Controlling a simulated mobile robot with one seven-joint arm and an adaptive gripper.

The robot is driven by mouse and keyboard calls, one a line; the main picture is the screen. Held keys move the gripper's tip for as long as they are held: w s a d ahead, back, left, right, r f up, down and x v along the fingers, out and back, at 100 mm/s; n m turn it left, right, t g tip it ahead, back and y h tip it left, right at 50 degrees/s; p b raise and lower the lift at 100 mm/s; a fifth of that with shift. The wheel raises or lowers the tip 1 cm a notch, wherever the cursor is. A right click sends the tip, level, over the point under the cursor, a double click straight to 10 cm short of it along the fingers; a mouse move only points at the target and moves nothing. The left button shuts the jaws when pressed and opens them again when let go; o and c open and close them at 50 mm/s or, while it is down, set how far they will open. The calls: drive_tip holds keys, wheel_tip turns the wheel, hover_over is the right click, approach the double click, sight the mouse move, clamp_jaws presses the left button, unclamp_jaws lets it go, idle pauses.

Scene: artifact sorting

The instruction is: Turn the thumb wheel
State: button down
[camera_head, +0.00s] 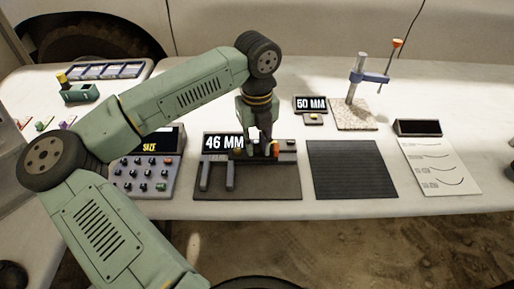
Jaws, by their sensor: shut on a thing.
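The measuring device (247,188) is a dark base in the middle of the table with two upright grey jaws (217,176) standing apart. Its display (223,142) reads 46 MM. My gripper (263,151) points down at the right part of the device, just right of the display. It is shut on the thumb wheel there; the fingers hide most of the wheel. A small orange-red patch shows at the fingers' right side, and I cannot tell which part it belongs to.
A keypad console (150,178) stands left, partly behind my arm. A dark ribbed mat (352,170) lies right, empty. Behind are a small 50 MM display (311,104) and a stand on a stone base (354,122). A paper sheet (440,168) and small dark display (418,127) are far right.

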drive_tip(key=m+b, duration=0.5)
drive_tip(key=shift+f, duration=0.1)
drive_tip(key=m+b, duration=0.2)
drive_tip(key=m, duration=0.4)
drive_tip(key=shift+d+m+b, duration=0.1)
drive_tip(key=shift+m+b, duration=0.3)
drive_tip(key=m+b, duration=0.1)
drive_tip(key=m, duration=1.1)
drive_tip(key=shift+d+r+b, duration=0.2)
drive_tip(key=shift+b, duration=0.1)
drive_tip(key=shift+a, duration=0.15)
drive_tip(key=c, duration=1.7)
unclamp_jaws()
drive_tip(key=shift+a, duration=0.1)
